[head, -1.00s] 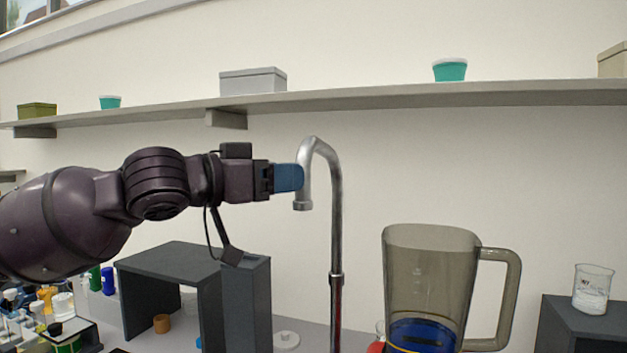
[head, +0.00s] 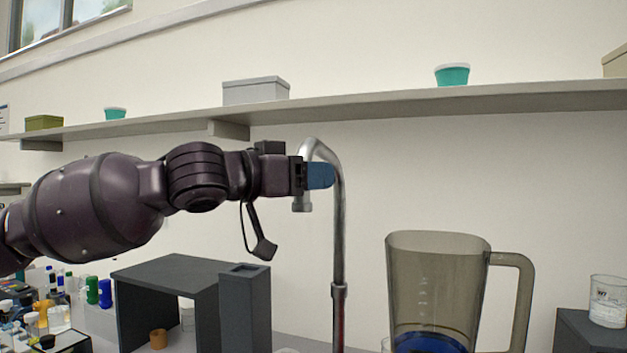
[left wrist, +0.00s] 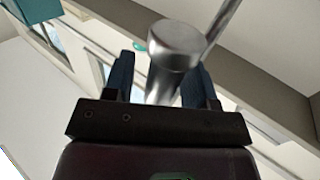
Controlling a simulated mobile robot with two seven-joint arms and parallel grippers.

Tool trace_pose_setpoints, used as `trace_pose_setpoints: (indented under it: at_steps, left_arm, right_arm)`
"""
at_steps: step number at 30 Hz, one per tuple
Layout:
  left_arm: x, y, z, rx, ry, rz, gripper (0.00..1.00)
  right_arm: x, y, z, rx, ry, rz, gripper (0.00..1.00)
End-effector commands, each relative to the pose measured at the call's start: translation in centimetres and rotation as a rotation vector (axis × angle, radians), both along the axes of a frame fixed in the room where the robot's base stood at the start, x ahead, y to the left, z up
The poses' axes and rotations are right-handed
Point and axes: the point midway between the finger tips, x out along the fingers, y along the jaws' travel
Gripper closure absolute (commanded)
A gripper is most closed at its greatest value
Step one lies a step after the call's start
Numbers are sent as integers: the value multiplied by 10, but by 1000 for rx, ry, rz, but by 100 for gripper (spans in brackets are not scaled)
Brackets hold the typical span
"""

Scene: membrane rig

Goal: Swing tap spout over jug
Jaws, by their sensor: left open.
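The tap is a tall silver pipe (head: 339,240) with a hooked spout (head: 303,203) that points down on the left of the pipe. The jug (head: 432,285) is a large grey see-through pitcher with a handle, standing to the right of the pipe; something blue shows low in it. My left gripper (head: 320,175) is at the spout, its blue fingers covering part of it. In the left wrist view the spout (left wrist: 174,50) lies between the two blue fingers of my left gripper (left wrist: 158,82), which are open around it. My right gripper is not in view.
A dark grey stand (head: 165,275) and a dark block (head: 245,300) are below my left arm. A glass beaker (head: 608,300) stands at the far right. A wall shelf (head: 400,106) with boxes and tubs runs above the tap.

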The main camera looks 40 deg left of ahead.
Motion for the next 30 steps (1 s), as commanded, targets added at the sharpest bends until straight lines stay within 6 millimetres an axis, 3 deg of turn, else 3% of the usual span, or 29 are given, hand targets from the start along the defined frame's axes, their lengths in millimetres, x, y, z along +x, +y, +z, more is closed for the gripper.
trace_pose_setpoints:
  at_steps: [20, 30]
  left_arm:
    - [7, -2, 0, 1, 1, 2, 48]
    - [7, -2, 0, 1, 1, 1, 100]
  right_arm:
    - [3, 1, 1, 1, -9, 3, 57]
    - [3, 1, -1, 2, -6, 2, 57]
